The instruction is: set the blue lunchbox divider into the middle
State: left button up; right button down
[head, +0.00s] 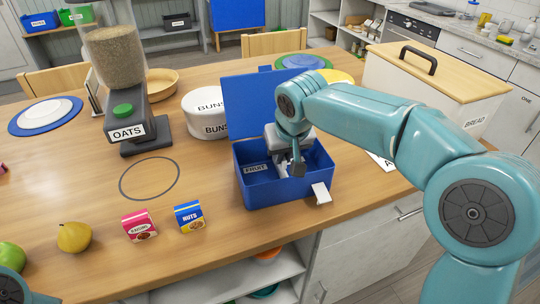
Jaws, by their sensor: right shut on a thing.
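The blue lunchbox (267,194) stands open on the wooden table, its lid (248,100) raised at the back. A FRUIT label (256,168) shows inside its left part. My right gripper (298,168) reaches down into the box near its middle and is shut on the blue divider (279,172), which is mostly hidden by the fingers and the box. I cannot tell whether the divider touches the box floor. Only a bit of my left arm shows at the bottom left corner; its gripper is out of view.
A red raisin box (139,226), a blue nuts box (189,217) and a yellow pear (74,237) lie to the left. An oats dispenser (125,110), a white buns tin (205,112) and a bread box (425,90) stand behind. The table's front edge is close to the lunchbox.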

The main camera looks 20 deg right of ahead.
jog(key=shift+a+f, duration=0.1)
jog(key=c, duration=1.2)
grip_release()
jog(key=shift+o, duration=0.2)
jog(key=p+v, duration=0.2)
jog(key=v, duration=1.4)
